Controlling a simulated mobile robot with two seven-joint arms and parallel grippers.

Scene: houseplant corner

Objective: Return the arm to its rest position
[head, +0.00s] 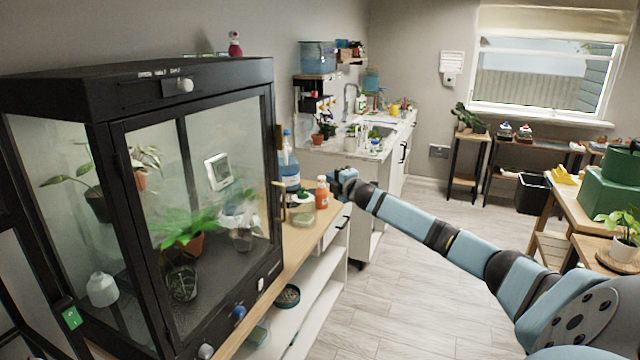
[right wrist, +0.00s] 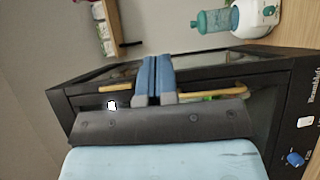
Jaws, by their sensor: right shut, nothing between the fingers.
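My right arm (head: 430,225) reaches from the lower right of the head view toward the plant cabinet, stretched out over the floor. Its gripper (head: 340,176) is beside the bottles on the wooden counter. In the right wrist view the two blue fingers of the gripper (right wrist: 153,62) are together with nothing between them. My left gripper is in neither view.
The black glass cabinet (head: 140,92) holding potted plants fills the left side. A blue-capped bottle (head: 289,165) and an orange bottle (head: 322,193) stand on the counter near the gripper. A table with a green case (head: 608,190) is at right. The floor (head: 400,290) between is open.

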